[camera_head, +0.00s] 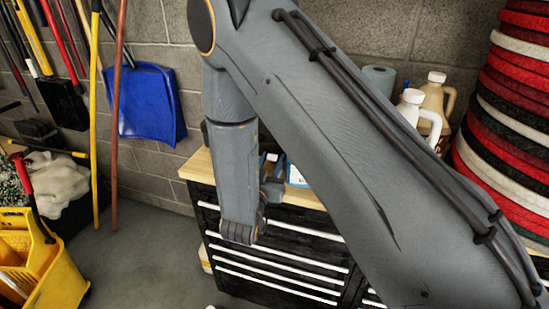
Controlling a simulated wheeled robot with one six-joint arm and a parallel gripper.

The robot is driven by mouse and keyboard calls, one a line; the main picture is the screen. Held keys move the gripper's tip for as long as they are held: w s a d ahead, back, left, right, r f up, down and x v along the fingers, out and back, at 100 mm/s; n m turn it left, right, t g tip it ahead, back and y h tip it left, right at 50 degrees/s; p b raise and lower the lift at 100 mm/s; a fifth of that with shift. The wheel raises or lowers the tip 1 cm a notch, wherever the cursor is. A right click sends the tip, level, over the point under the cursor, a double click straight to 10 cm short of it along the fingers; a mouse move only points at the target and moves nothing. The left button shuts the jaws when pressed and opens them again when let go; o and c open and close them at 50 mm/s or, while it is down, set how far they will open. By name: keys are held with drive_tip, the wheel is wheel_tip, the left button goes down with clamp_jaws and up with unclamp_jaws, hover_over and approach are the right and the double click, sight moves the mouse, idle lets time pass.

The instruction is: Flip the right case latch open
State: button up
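I cannot make out the case or its right latch; my own arm covers the middle of the view and much of the bench top. The far end of my arm hangs in front of the wood-topped tool cabinet (197,166). Small dark parts, which seem to be my gripper (270,172), show just above the bench's front edge, partly behind the arm. They are too small and too hidden to show whether the fingers are open or shut, or whether they touch anything. A small blue and white item (296,175) sits close to their right.
Stacked red, black and white pads (515,125) rise at right. A yellow mop bucket (50,270), blue dustpan (148,105) and poles are left. Floor (140,260) between is clear.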

drive_tip(key=shift+w, duration=0.2)
drive_tip(key=c, duration=0.8)
drive_tip(key=shift+f+t+h+b, duration=0.3)
drive_tip(key=shift+f+b, duration=0.05)
drive_tip(key=shift+b, duration=0.6)
drive_tip(key=shift+s+t+b, duration=0.2)
drive_tip(key=shift+t+b, duration=0.2)
drive_tip(key=shift+b, duration=0.2)
drive_tip(key=o, duration=0.8)
